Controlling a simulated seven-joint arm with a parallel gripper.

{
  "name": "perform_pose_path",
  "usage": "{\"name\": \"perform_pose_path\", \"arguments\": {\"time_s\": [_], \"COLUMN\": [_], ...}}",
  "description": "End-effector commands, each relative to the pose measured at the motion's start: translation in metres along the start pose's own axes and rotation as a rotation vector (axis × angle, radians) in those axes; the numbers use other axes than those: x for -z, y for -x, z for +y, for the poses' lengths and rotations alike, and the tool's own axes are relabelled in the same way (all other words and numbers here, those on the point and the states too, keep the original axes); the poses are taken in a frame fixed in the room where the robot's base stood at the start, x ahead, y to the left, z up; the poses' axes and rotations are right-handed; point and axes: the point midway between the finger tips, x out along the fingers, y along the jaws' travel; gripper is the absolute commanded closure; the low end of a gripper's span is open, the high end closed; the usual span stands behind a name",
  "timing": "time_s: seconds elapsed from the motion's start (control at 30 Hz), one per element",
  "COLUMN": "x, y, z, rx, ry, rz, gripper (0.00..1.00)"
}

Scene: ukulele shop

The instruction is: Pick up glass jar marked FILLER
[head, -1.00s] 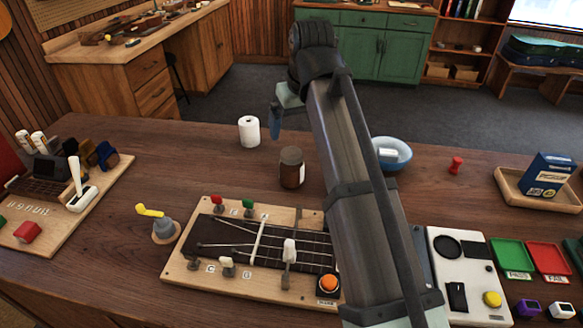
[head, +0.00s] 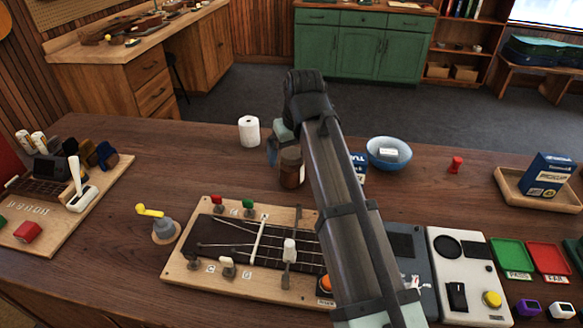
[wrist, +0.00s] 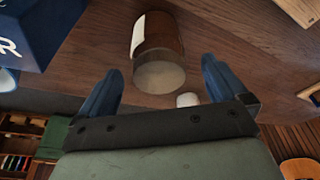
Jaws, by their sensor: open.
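My gripper (wrist: 162,70) is open, with one blue finger on each side of the jar's near end and gaps between. In the head view a blue finger of my gripper (head: 272,150) shows just left of the jar's top; the other finger is hidden.
A white roll (head: 249,131) stands behind left of the jar. A blue box (head: 358,162) is to the right, partly behind my arm, near a blue bowl (head: 381,159). The fretboard jig (head: 200,262) lies in front. Table left of the jar is clear.

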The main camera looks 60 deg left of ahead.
Motion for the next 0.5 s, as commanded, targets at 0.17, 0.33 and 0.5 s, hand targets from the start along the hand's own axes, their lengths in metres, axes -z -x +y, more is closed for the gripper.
{"name": "perform_pose_path", "arguments": {"time_s": [0.17, 0.33, 0.5], "x": [-0.001, -0.001, -0.001], "y": [-0.024, -0.038, -0.039], "z": [0.001, 0.001, 0.001], "rx": [0.000, 0.000, 0.000], "ry": [0.000, 0.000, 0.000], "rz": [-0.002, -0.001, 0.000], "gripper": [0.01, 0.01, 0.01]}}
